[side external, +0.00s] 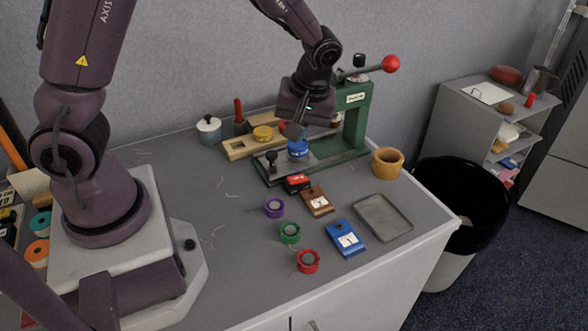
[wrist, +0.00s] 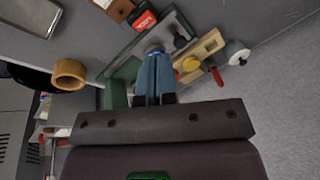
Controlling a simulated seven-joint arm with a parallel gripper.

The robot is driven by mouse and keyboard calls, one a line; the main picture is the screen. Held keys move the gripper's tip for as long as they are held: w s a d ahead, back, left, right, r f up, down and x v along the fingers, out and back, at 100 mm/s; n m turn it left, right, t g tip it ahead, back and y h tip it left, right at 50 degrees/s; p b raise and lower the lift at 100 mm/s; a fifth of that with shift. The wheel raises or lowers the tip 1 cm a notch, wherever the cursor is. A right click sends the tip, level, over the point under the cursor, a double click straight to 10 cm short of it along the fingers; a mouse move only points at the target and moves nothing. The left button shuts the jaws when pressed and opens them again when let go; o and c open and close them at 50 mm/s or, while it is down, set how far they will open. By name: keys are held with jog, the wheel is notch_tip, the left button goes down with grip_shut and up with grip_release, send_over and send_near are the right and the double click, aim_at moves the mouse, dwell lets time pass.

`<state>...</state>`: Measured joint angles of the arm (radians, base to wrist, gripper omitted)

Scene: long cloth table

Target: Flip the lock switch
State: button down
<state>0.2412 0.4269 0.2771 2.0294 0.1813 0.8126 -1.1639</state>
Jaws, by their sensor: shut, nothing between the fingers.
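No part is clearly marked as the lock switch, and I cannot tell which one it is. A green press (side external: 354,120) with a red-ball lever (side external: 391,63) stands at the back of the table. A small black knob (side external: 271,157) stands upright on its base plate; it also shows in the wrist view (wrist: 180,41). A blue round piece (side external: 298,147) sits on the base beside the knob. My gripper (side external: 293,132) is shut and empty, pointing down just above the blue piece. In the wrist view its fingers (wrist: 156,58) cover most of that piece.
A red and black box (side external: 297,183) lies in front of the press. Brown (side external: 317,201) and blue (side external: 345,239) tagged blocks, several coloured rings and a grey tray (side external: 384,217) are nearer. A wooden cup (side external: 388,162) stands right; a wooden holder (side external: 238,148) is left. The left table surface is mostly clear.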

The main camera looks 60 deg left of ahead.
jog(key=w+a+n, duration=0.1)
jog(key=w+n, duration=0.1)
jog(key=n, duration=0.4)
send_near(291, 178)
jog(key=shift+t+y, duration=0.3)
jog(key=x, duration=0.6)
jog(key=shift+s+d+f, duration=0.1)
jog(key=shift+s+f, duration=0.15)
jog(key=shift+f, duration=0.15)
